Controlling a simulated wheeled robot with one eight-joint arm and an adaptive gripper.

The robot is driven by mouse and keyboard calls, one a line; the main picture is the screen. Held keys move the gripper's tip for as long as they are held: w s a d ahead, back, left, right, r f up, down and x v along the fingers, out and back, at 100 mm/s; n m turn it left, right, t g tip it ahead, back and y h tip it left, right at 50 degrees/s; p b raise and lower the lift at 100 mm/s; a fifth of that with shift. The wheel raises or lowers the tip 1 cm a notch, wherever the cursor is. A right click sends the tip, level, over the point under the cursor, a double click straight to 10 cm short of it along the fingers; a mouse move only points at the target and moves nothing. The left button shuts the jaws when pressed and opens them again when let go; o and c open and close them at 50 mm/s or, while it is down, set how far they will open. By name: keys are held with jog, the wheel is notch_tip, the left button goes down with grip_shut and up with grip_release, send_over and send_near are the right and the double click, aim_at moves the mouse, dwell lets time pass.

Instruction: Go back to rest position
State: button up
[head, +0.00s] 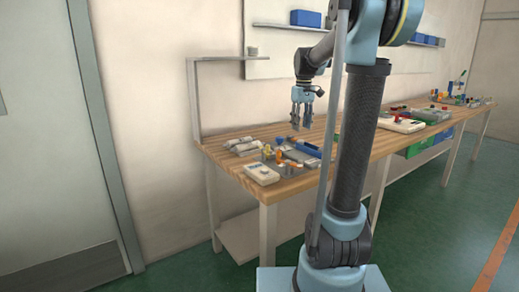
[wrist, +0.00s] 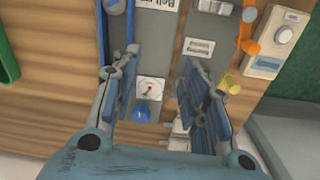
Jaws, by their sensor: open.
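My gripper (head: 302,112) hangs above the wooden workbench (head: 222,157) in the head view, pointing down. In the wrist view, my gripper (wrist: 158,100) has its two fingers apart with nothing held between them. Below the fingers in the wrist view are a small white dial gauge (wrist: 151,88) and a blue knob (wrist: 140,113). My fingers hide parts of the grey items beneath them.
A white box with a knob (head: 262,173) lies at the bench's near left corner. Several small tools and parts crowd the bench. A shelf frame (head: 193,98) rises at the left, with a wall panel behind. Green floor (head: 185,270) is clear at left.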

jog(key=s+f+m+t, duration=0.1)
jog(key=s+f, duration=0.3)
jog(key=s, duration=0.5)
jog(key=s+f+m, duration=0.2)
jog(key=s+f, duration=0.1)
jog(key=s, duration=0.7)
jog(key=s+d+f+m+t, duration=0.1)
jog(key=s+f+m, duration=0.1)
jog(key=s+f, duration=1.1)
jog(key=shift+s+d+f, duration=0.2)
jog(key=shift+s+f, duration=0.1)
jog(key=shift+f, duration=0.35)
